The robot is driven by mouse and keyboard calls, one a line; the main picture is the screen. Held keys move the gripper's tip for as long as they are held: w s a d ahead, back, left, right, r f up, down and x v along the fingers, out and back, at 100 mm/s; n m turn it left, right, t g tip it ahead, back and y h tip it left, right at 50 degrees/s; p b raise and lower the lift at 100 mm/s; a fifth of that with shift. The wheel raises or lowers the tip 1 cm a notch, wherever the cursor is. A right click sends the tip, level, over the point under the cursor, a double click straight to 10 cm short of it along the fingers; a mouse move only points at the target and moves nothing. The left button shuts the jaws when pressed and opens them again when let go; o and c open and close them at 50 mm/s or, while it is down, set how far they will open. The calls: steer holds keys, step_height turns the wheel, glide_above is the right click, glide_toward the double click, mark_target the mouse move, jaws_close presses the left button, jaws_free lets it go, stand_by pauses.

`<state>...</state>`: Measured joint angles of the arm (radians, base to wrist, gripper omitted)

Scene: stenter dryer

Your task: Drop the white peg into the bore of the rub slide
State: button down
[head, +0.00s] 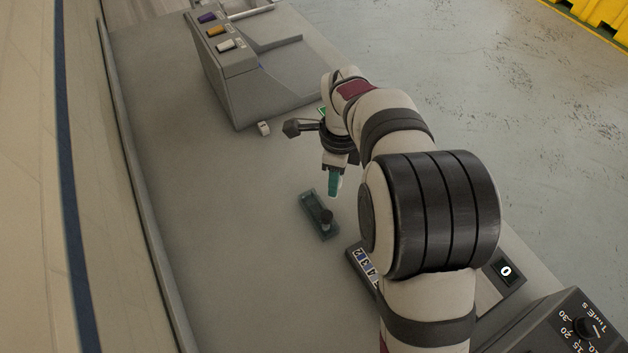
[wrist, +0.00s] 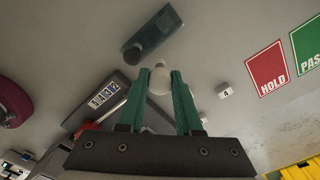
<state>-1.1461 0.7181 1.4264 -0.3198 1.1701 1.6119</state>
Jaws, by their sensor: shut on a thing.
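The white peg (wrist: 160,80) sits between the green fingertips of my gripper (wrist: 161,73) in the wrist view. My gripper (head: 334,184) is shut on it, above the table in the head view. The rub slide (head: 309,205) is a dark grey-green bar lying flat on the table, with a black knob (head: 326,216) at its near end. My gripper is above and beyond the knob end, apart from the slide. In the wrist view the slide (wrist: 146,33) lies past the fingertips. I cannot clearly make out its bore.
A tray with number tiles (head: 361,262) lies right of the slide, partly behind my arm. A grey control box (head: 232,80) stands at the back. A small white block (head: 264,129) lies before it. Red HOLD (wrist: 267,77) and green PASS (wrist: 307,45) cards show. The table's left is clear.

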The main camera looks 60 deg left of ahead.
steer(key=w+d+r+m, duration=0.1)
steer(key=w+d+m, duration=0.1)
steer(key=w+d, duration=0.3)
steer(key=w+d+r+m, duration=0.2)
steer(key=w+d, duration=0.3)
steer(key=d, duration=0.8)
steer(key=w+d+r+m, duration=0.1)
steer(key=w+d+m, duration=0.1)
steer(key=w+d, duration=0.3)
steer(key=d, duration=0.4)
steer(key=shift+w+r, duration=0.3)
steer(key=shift+r, duration=0.05)
steer(key=shift+f, duration=2)
steer(key=shift+f, duration=0.45)
steer(key=shift+f, duration=0.55)
steer(key=shift+f, duration=0.15)
